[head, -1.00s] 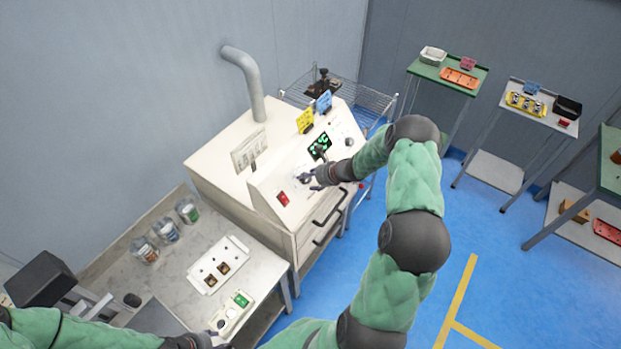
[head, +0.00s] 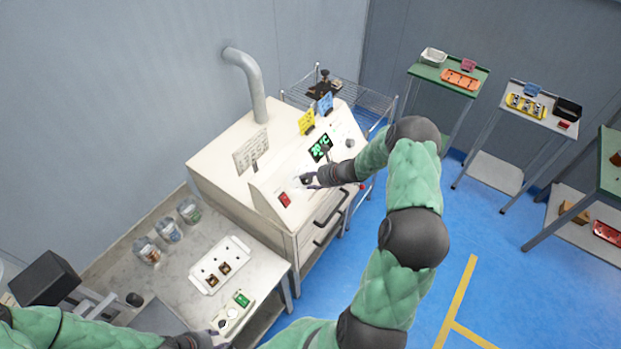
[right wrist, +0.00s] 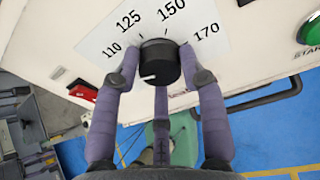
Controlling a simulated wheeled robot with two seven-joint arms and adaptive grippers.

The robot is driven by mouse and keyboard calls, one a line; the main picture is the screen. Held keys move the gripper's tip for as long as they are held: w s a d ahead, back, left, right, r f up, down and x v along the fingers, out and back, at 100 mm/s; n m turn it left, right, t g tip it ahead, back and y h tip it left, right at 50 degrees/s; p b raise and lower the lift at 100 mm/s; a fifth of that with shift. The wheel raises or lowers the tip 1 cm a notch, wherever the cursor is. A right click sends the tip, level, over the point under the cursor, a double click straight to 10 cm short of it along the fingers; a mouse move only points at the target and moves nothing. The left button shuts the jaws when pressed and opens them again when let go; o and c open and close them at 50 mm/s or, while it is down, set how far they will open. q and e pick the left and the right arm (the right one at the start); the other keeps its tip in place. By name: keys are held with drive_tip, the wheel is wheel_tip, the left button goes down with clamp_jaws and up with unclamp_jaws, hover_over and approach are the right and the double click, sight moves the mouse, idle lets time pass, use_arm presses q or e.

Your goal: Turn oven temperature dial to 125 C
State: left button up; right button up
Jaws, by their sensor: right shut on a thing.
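The oven temperature dial (right wrist: 159,63) is a black round knob with a white mark at its lower left edge, in the right wrist view. It sits on a white scale plate (right wrist: 95,45) printed 110, 125, 150 and 170. The mark points down and left, away from all the printed numbers, on the 110 side. My right gripper (head: 309,182) is at the front panel of the cream oven (head: 222,160), its fingers shut around the dial; the dial is mostly hidden in the head view. My left gripper (head: 205,340) is at the bottom edge, its fingers unclear.
A bench with a white tray (head: 219,265) and jars stands to the left.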

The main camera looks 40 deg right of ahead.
drive_tip(key=m, duration=0.1)
drive_tip(key=m+p, duration=0.1)
drive_tip(key=m, duration=0.2)
drive_tip(key=shift+s+f+y, duration=0.3)
drive_tip(key=shift+f+y, duration=0.05)
drive_tip(key=shift+y, duration=0.05)
drive_tip(key=m, duration=0.2)
drive_tip(key=m+p, duration=0.1)
drive_tip(key=m, duration=0.1)
drive_tip(key=shift+a+f, duration=0.15)
drive_tip(key=m, duration=0.3)
drive_tip(key=shift+s+a+t+y+p, duration=0.1)
drive_tip(key=shift+t+y+p, duration=0.2)
drive_tip(key=shift+t+p, duration=0.1)
drive_tip(key=shift+c, duration=0.2)
drive_tip(key=shift+m, duration=1.7)
drive_tip(key=shift+a, duration=0.1)
drive_tip(key=o, duration=1.1)
drive_tip(key=shift+o, duration=0.2)
drive_tip(key=shift+w+d+r+t+p, duration=0.2)
drive_tip(key=shift+r+t+p, duration=0.05)
drive_tip(key=shift+t+p, duration=0.05)
